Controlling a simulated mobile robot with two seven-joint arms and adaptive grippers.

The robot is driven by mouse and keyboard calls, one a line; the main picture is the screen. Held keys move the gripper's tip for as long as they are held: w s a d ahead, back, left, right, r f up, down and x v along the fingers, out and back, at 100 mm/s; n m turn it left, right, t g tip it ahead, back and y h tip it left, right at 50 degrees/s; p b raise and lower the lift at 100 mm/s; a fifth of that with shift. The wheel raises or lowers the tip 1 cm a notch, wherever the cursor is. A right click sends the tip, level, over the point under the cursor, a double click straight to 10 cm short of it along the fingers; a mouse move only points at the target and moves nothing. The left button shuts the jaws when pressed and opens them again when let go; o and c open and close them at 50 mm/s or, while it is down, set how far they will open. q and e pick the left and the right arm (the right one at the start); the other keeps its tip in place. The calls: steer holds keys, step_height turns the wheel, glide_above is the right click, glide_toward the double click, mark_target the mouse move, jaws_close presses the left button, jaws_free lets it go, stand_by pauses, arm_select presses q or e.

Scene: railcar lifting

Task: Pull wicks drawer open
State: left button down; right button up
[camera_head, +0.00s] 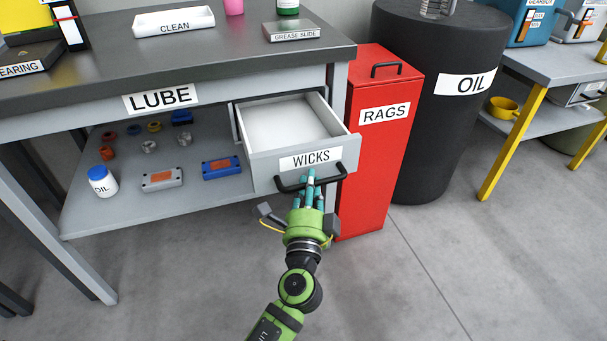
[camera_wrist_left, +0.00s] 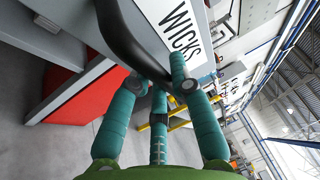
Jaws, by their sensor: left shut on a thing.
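The wicks drawer (camera_head: 289,132) is grey with a white "WICKS" label and stands pulled out from under the bench top. The part of its inside that shows is empty. Its black bar handle (camera_head: 338,173) runs across the front below the label. My left gripper (camera_head: 311,184) is green with teal fingers and is shut on that handle. In the left wrist view the handle (camera_wrist_left: 122,32) passes between the teal fingers (camera_wrist_left: 160,100), beside the label. My right gripper is not in view.
A red "RAGS" bin (camera_head: 375,150) stands close to the drawer's right side, with a black oil drum (camera_head: 450,120) behind. The floor in front is clear.

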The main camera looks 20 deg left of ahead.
arm_select(q)
steer(key=shift+s+d, duration=0.45)
steer(key=shift+s, duration=0.2)
steer(key=shift+s+d, duration=0.4)
steer(key=shift+s, duration=0.2)
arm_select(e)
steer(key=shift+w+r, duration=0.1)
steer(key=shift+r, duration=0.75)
arm_select(q)
steer(key=c, duration=1.4)
jaws_free()
steer(key=shift+s, duration=0.1)
steer(key=v, duration=1.2)
steer(key=shift+f, duration=0.1)
